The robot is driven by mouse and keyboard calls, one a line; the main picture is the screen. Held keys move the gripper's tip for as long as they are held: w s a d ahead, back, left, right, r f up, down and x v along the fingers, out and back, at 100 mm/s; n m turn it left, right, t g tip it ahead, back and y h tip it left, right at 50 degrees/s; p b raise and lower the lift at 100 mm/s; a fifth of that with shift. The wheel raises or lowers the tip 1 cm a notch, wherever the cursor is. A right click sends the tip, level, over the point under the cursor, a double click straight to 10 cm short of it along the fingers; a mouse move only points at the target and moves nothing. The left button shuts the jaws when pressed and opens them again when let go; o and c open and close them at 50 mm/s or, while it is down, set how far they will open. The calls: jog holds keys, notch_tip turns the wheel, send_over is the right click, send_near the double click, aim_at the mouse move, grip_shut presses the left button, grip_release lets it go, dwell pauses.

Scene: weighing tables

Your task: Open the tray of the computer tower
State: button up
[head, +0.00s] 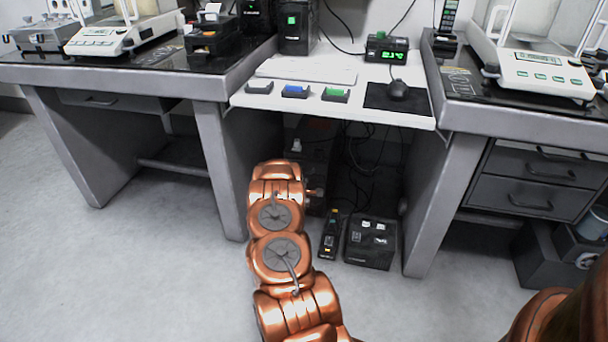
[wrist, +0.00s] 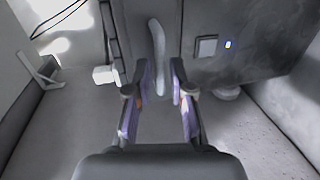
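The computer tower (head: 318,140) is a dark box standing under the middle desk, partly hidden by my copper arm in the head view. In the wrist view a dark grey front (wrist: 250,75), which looks like the tower's, fills the upper middle. My gripper (wrist: 160,82) is open, with one finger on each side of the bar's lower part. I cannot tell whether the fingers touch it.
The white desk (head: 290,103) hangs over the tower, with grey table legs (head: 218,165) on both sides. A dark box (head: 370,243) and a small upright device (head: 330,236) stand on the floor right of my arm. Cables hang behind. The left floor is clear.

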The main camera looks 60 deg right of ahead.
jog(key=shift+b+x, duration=0.4)
jog(key=shift+x, duration=1.15)
jog(key=shift+c, duration=0.3)
grip_shut()
